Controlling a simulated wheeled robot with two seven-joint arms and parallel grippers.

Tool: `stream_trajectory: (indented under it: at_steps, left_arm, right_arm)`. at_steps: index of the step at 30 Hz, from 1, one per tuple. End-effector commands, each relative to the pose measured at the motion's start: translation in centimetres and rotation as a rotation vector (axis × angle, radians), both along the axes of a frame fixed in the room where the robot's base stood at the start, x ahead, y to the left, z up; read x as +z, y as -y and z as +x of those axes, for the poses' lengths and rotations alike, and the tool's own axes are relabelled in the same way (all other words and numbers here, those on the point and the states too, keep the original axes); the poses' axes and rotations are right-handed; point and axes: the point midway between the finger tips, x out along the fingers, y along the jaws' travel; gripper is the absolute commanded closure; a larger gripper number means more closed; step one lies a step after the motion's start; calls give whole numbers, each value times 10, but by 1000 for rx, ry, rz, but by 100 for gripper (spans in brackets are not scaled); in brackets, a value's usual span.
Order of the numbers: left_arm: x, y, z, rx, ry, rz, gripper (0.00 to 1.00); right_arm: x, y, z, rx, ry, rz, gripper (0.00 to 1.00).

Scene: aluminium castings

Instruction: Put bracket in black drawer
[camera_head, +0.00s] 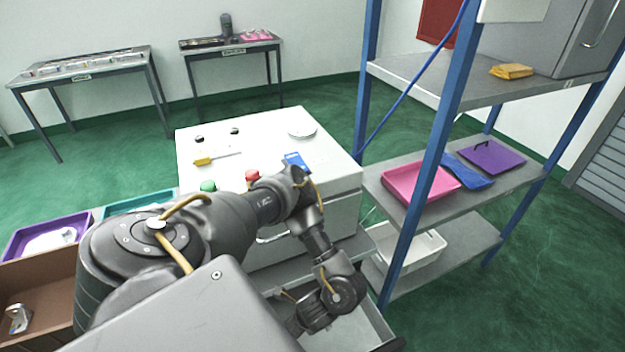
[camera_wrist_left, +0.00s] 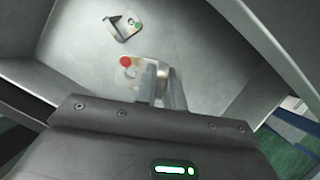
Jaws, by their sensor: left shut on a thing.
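In the left wrist view, my left gripper (camera_wrist_left: 163,88) points down into a grey-walled drawer (camera_wrist_left: 215,60) and is shut on a metal bracket with a red dot (camera_wrist_left: 128,72). The bracket is at or just above the drawer floor; I cannot tell whether it touches. In the head view, my left arm reaches over to the open drawer (camera_head: 372,325), which has a dark front edge. My left gripper (camera_head: 305,328) is low there, its fingertips hidden. My right gripper is not in view.
A white cabinet (camera_head: 335,200) with buttons stands behind the arm. A blue-post shelf rack (camera_head: 400,215) with a pink tray (camera_head: 405,186) is close on the right. A brown box (camera_head: 50,285) holding a metal part (camera_head: 18,318) is at lower left.

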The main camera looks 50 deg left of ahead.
Motion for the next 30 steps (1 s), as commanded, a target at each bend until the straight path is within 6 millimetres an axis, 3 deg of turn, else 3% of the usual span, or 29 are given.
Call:
stream_trajectory:
  at_steps: [1,6,12,23,30]
  left_arm:
    - [-11,0,14,8,5,2,100]
    - [-32,4,58,10,3,2,100]
    - [-69,7,88,6,0,1,100]
    - [-81,9,103,3,-1,1,100]
    - [-111,9,107,4,-1,1,100]
  right_arm:
    - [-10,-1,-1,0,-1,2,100]
    - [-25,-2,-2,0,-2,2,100]
    - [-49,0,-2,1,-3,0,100]
    - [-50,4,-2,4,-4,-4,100]
    - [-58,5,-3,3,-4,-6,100]
